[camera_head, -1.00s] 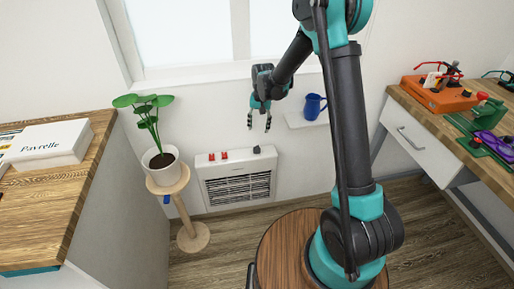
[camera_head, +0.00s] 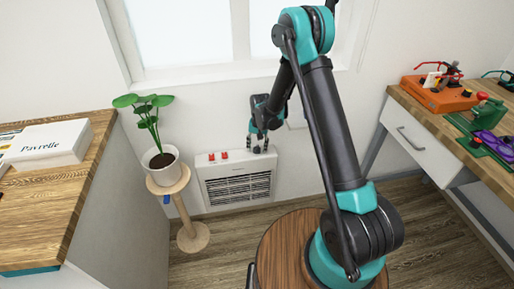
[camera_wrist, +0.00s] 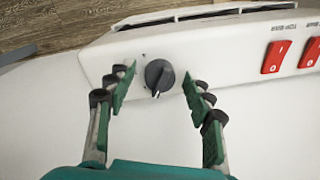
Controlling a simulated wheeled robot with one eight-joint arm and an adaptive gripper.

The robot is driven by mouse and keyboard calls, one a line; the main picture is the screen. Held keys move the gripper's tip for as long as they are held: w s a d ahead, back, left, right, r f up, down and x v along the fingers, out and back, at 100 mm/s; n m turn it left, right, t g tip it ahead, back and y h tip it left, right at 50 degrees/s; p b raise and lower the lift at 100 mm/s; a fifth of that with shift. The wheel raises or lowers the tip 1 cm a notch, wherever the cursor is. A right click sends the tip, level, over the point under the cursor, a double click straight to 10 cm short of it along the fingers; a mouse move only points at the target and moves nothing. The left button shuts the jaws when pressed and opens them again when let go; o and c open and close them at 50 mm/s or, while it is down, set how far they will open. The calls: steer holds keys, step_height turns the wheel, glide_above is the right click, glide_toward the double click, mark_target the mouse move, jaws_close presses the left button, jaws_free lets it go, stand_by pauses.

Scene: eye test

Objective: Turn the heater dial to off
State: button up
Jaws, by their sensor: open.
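The white heater (camera_head: 236,180) stands low against the wall under the window, with a dark grille on its front. Its dark grey dial (camera_wrist: 159,76) is on the top panel, plain in the wrist view; in the head view my gripper covers it. My gripper (camera_wrist: 156,84) is open, with one green-padded finger on each side of the dial and a gap on both sides. In the head view my gripper (camera_head: 260,148) is at the right end of the heater's top, pointing down.
Two red switches (camera_wrist: 290,56) sit on the same panel beside the dial. A potted plant (camera_head: 160,160) on a wooden stand (camera_head: 184,213) is left of the heater. A workbench (camera_head: 425,115) is at the right, a wooden counter (camera_head: 60,195) at the left.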

steer(key=shift+c, duration=0.3)
steer(key=c, duration=1.1)
steer(key=shift+n, duration=0.3)
steer(key=shift+w+n, duration=0.1)
steer(key=shift+n, duration=2.6)
steer(key=o, duration=1.2)
steer(key=shift+c, duration=0.2)
